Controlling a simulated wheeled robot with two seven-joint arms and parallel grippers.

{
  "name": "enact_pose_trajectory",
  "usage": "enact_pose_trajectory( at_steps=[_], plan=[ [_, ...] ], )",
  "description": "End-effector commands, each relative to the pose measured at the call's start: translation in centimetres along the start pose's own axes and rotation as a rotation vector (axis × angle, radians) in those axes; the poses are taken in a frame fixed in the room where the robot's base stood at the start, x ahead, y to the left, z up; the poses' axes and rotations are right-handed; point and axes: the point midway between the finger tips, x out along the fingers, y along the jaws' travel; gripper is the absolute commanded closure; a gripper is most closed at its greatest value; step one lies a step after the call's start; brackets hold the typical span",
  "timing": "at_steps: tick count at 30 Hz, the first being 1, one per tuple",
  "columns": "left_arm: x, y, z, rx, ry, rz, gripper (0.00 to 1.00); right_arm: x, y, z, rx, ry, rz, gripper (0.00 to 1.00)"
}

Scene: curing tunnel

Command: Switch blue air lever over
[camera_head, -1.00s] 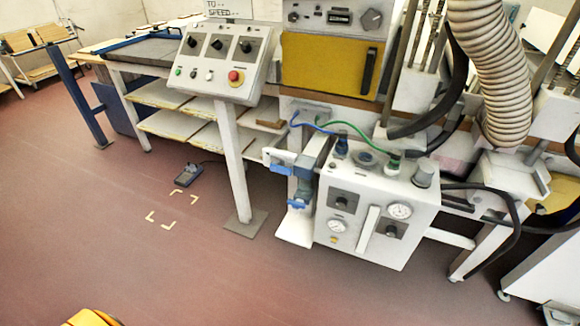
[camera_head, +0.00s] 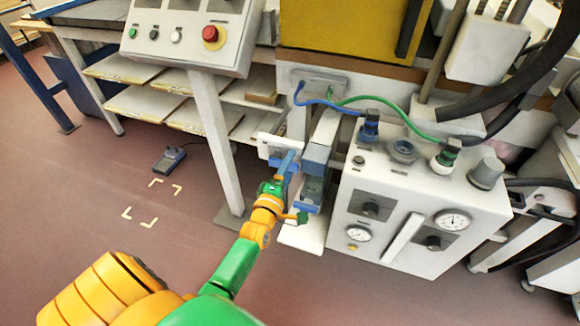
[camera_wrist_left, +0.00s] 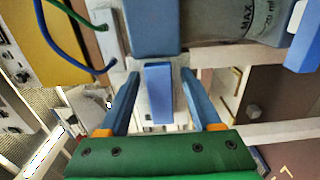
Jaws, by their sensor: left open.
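The blue air lever (camera_wrist_left: 158,93) stands between the two blue-grey fingers of my left gripper (camera_wrist_left: 163,100) in the left wrist view. The fingers are open, with a visible gap on either side of the lever. In the head view my left gripper (camera_head: 288,184) is at the white plate (camera_head: 266,145) left of the control box, and its fingers partly hide the lever. I cannot tell how deep the lever sits between the fingers. My right gripper is not in view.
A filter unit (camera_head: 315,160) stands close right of my left gripper. The white control box (camera_head: 395,215) has gauges, knobs and fittings. A blue hose (camera_head: 325,101) and a green hose (camera_head: 395,112) run above. A pedestal post (camera_head: 217,140) is left; open floor lies front left.

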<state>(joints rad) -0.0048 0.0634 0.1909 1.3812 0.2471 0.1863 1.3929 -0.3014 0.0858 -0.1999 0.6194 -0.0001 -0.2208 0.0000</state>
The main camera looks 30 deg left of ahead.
Motion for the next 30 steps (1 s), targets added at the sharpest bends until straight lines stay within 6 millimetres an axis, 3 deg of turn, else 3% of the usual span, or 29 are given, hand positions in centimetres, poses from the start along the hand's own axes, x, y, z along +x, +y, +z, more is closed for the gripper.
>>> enact_pose_trajectory(
  at_steps=[6,14,30],
  plan=[
    [0.15,0.02,0.01,0.001,0.000,0.000,0.35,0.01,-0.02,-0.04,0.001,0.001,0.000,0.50],
    [0.13,0.00,0.02,0.002,-0.001,-0.001,1.00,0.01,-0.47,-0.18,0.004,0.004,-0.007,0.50],
    [0.14,0.05,0.01,0.002,0.000,0.001,1.00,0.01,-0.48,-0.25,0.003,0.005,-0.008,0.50]
  ],
)
